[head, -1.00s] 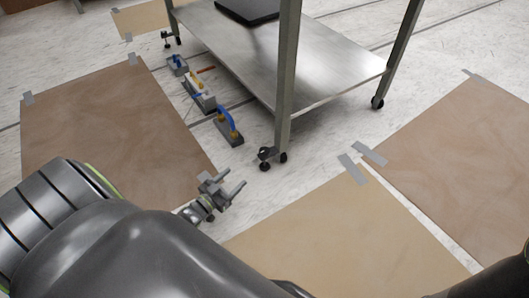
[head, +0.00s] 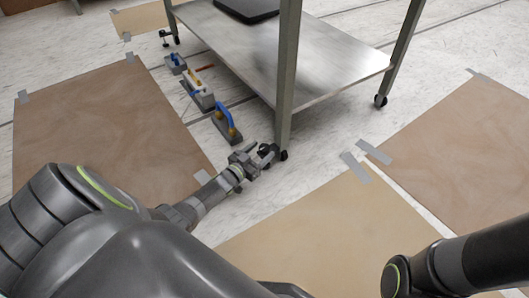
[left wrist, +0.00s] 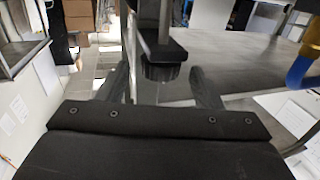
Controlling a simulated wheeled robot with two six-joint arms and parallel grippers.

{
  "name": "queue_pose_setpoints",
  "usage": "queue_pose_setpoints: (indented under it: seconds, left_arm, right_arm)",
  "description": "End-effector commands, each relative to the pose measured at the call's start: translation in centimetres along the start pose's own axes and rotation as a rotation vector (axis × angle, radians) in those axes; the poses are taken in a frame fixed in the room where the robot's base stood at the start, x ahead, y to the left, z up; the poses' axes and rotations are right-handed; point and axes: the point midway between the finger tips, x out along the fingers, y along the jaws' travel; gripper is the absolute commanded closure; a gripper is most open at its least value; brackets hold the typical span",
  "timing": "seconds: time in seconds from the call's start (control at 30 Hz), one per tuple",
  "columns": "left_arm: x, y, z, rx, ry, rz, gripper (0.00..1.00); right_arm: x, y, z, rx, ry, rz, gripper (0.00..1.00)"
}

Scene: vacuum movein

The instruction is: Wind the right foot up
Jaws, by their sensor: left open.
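The near leg of the metal cart (head: 287,80) ends low at the floor in a castor (head: 283,155) and a dark levelling foot (head: 268,151). In the left wrist view the foot's dark ribbed round knob (left wrist: 162,72) hangs under a dark bracket, between my two fingers. My left gripper (head: 258,157) is open at this foot, with one finger on each side and visible gaps. Whether the foot's pad touches the floor is hidden. My right arm shows at the lower right of the head view; its gripper is out of view.
Several blue- and yellow-handled tools (head: 226,124) stand in a row left of the cart. Taped brown sheets (head: 100,130) lie on the floor on both sides. The cart's lower shelf (head: 330,65) overhangs behind the leg.

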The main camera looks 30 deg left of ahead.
Motion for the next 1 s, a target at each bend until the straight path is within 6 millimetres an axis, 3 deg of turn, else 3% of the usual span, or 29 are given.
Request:
queue_pose_setpoints:
  seconds: [0.2,0.57,0.87,1.0]
  left_arm:
    - [2.3,0.0,0.1,-0.001,0.001,0.0,0.4]
    - [2.6,0.0,0.0,-0.001,-0.001,0.0,0.41]
    - [2.6,0.0,0.0,-0.001,-0.001,0.0,0.8]
    - [2.6,0.0,0.0,-0.001,-0.001,-0.002,0.84]
  right_arm:
    - [-1.0,0.1,-0.4,0.007,-0.005,0.015,0.64]
    - [-1.0,0.1,-0.3,0.008,-0.009,0.018,0.64]
    - [-1.0,0.1,-0.4,0.008,-0.008,0.018,0.64]
    - [-1.0,0.1,-0.4,0.009,-0.007,0.018,0.64]
